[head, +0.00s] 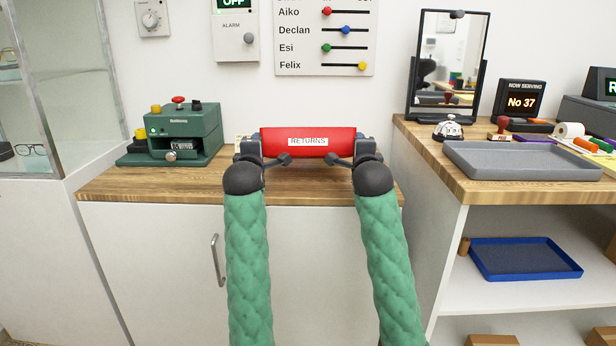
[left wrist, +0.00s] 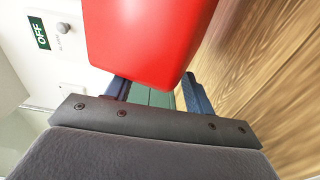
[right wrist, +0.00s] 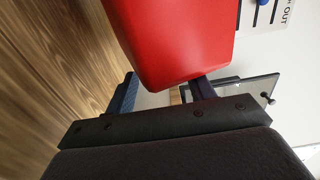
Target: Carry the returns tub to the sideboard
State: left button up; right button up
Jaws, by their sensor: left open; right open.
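The returns tub (head: 308,150) is red with a white RETURNS label on its front. It is at the wooden top of a white cabinet (head: 160,182); I cannot tell whether it rests there or hangs just above. My left gripper (head: 250,150) is open at the tub's left end, and my right gripper (head: 366,150) is open at its right end. In the left wrist view the tub's red end (left wrist: 150,40) partly covers the space between the open fingers. In the right wrist view the other end (right wrist: 170,40) does likewise. Contact with the fingers is unclear.
A green machine (head: 185,135) stands on the cabinet left of the tub. At right, a higher counter (head: 480,187) holds a grey tray (head: 520,172), a mirror (head: 446,65), a bell and a number display (head: 521,103). A blue tray (head: 525,262) lies on the shelf below. A glass case stands far left.

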pick_arm(q)
jog(key=shift+d+f+b, duration=0.55)
jog(key=shift+f+b, duration=0.1)
jog(key=shift+f, duration=0.15)
pick_arm(e)
jog(key=shift+a+f, duration=0.45)
jog(key=shift+f, duration=0.35)
pick_arm(q)
jog(key=shift+r, duration=0.1)
jog(key=shift+a, duration=0.1)
pick_arm(e)
jog(key=shift+s+d+r, duration=0.1)
pick_arm(q)
jog(key=o, duration=0.5)
jog(key=shift+a, duration=0.2)
pick_arm(e)
jog(key=shift+d, duration=0.15)
pick_arm(q)
jog(key=shift+s+a, duration=0.1)
pick_arm(e)
jog(key=shift+d, duration=0.1)
pick_arm(q)
jog(key=shift+a, duration=0.1)
pick_arm(e)
jog(key=o, duration=0.5)
jog(key=shift+d, duration=0.1)
